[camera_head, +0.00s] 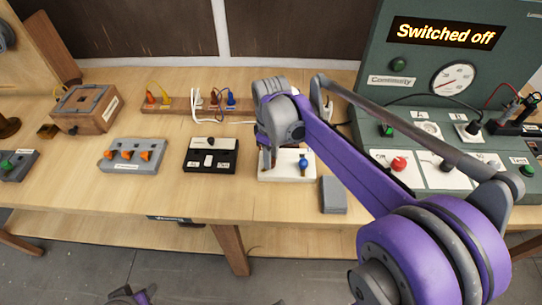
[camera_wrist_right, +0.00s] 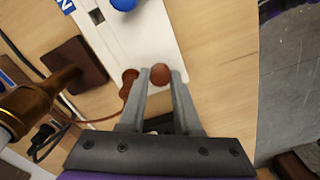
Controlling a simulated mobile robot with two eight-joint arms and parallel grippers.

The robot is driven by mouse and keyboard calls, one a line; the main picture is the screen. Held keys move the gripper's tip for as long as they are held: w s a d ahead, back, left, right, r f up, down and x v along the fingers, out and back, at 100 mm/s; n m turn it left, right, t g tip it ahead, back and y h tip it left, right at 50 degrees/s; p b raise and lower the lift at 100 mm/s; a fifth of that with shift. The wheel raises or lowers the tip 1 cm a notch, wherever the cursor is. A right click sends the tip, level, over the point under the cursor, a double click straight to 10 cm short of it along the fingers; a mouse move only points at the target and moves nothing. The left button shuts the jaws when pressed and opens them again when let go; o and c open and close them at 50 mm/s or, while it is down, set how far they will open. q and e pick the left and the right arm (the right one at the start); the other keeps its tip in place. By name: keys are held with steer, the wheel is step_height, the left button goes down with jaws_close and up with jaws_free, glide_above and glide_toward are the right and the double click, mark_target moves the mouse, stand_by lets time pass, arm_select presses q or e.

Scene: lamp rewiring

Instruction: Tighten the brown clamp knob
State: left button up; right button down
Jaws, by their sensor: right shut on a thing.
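The brown clamp knob (camera_wrist_right: 160,73) sits near one end of the white terminal block (camera_wrist_right: 146,35). In the right wrist view it is between my right gripper's fingertips (camera_wrist_right: 160,77), which are shut on it. A second brown piece with a brown wire (camera_wrist_right: 130,78) lies just left of the fingers. A blue knob (camera_wrist_right: 124,4) is farther along the block. In the head view my right gripper (camera_head: 268,160) reaches down at the left end of the white block (camera_head: 272,178), hiding the brown knob. The blue knob (camera_head: 302,167) stands to its right.
A black switch block (camera_head: 210,155) is left of the white block, and a grey box (camera_head: 333,195) is at its right. A green test panel (camera_head: 440,60) reading "Switched off" stands at the right. A brass-coloured part (camera_wrist_right: 30,105) is near my right gripper.

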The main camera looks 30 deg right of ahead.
steer(key=m, duration=0.6)
steer(key=shift+m, duration=0.3)
steer(key=m, duration=1.2)
steer(key=shift+d+m, duration=0.1)
steer(key=shift+m, duration=0.2)
steer(key=m, duration=0.5)
steer(key=shift+m, duration=0.7)
steer(key=c, duration=0.6)
jaws_free()
step_height(320, 180, up, 11)
steer(key=p, duration=0.1)
